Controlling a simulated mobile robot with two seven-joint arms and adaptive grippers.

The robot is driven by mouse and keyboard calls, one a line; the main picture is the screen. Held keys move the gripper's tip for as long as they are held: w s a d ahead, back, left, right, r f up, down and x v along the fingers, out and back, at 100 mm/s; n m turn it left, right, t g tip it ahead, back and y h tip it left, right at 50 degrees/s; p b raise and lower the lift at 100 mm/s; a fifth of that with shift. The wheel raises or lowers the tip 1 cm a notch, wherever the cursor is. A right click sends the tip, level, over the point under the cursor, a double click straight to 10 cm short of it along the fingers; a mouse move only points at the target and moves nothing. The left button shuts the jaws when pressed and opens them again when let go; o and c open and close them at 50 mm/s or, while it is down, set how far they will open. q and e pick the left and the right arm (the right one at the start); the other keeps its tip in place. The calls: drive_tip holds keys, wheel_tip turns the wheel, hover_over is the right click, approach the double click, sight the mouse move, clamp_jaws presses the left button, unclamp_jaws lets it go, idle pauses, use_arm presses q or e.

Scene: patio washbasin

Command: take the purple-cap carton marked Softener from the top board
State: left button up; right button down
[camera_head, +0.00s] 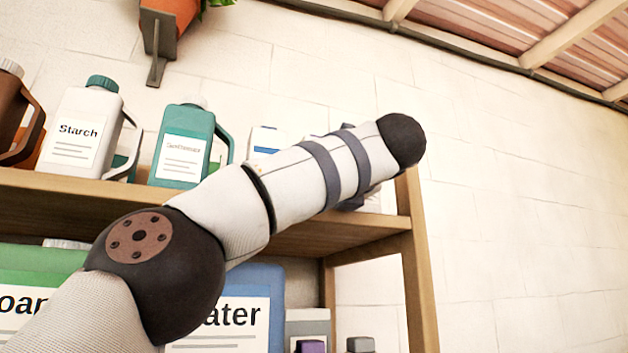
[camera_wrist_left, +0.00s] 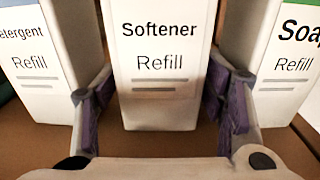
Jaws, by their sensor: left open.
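The white carton marked Softener Refill (camera_wrist_left: 160,75) stands upright on the wooden top board, centred in the left wrist view. Its cap is outside that view. My left gripper (camera_wrist_left: 160,103) is open, with one purple-padded finger at each side of the carton's lower part. I cannot tell whether the pads touch it. In the head view my left arm crosses in front of the top board (camera_head: 330,233) and hides the Softener carton and most of the gripper. My right gripper is in neither view.
A Detergent Refill carton (camera_wrist_left: 42,65) stands close on the left and a Soap Refill carton (camera_wrist_left: 275,65) on the right. Further left are a teal jug (camera_head: 182,150) and a Starch jug (camera_head: 80,128). A shelf post (camera_head: 418,270) stands at the right.

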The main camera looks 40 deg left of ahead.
use_arm(q)
drive_tip(key=c, duration=1.5)
drive_tip(key=shift+r, duration=0.15)
